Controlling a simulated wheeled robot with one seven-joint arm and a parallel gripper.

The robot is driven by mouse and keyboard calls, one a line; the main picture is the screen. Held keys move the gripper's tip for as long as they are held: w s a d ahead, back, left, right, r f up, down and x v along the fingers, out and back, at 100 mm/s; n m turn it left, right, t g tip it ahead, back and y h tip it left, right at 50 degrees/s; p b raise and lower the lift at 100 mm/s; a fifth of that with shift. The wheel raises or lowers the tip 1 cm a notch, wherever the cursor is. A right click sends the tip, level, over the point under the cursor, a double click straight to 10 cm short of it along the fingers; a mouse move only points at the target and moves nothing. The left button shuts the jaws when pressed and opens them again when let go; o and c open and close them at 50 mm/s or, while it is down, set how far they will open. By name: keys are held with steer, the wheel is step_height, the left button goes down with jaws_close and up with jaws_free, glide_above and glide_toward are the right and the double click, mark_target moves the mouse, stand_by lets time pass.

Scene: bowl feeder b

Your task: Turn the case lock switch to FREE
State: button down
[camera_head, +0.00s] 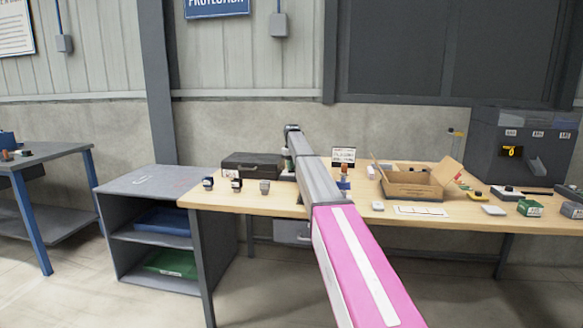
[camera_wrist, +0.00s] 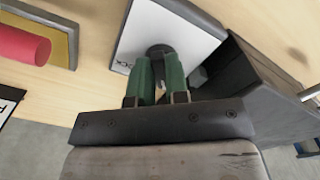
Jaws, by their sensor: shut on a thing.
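The case lock switch shows in the wrist view as a dark round knob (camera_wrist: 159,50) on a white plate (camera_wrist: 185,28). Part of a dark label shows at the plate's left edge, ending in what looks like "CK". My gripper (camera_wrist: 160,65) has its two green fingers shut on the knob. The fingers hide much of the knob, so I cannot tell which way it points. In the head view my gripper (camera_head: 287,158) is beside the dark case (camera_head: 248,168) at the back of the table, and my arm hides the switch.
In the wrist view a dark box side (camera_wrist: 245,80) stands close right of my fingers, and a red cylinder (camera_wrist: 25,43) lies at upper left. In the head view an open cardboard box (camera_head: 415,190) and several small items share the wooden table (camera_head: 330,205).

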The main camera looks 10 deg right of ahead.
steer(key=shift+n, duration=0.5)
stand_by(0.3)
steer(key=c, duration=1.1)
jaws_free()
step_height(320, 180, up, 11)
steer(key=shift+f, duration=0.1)
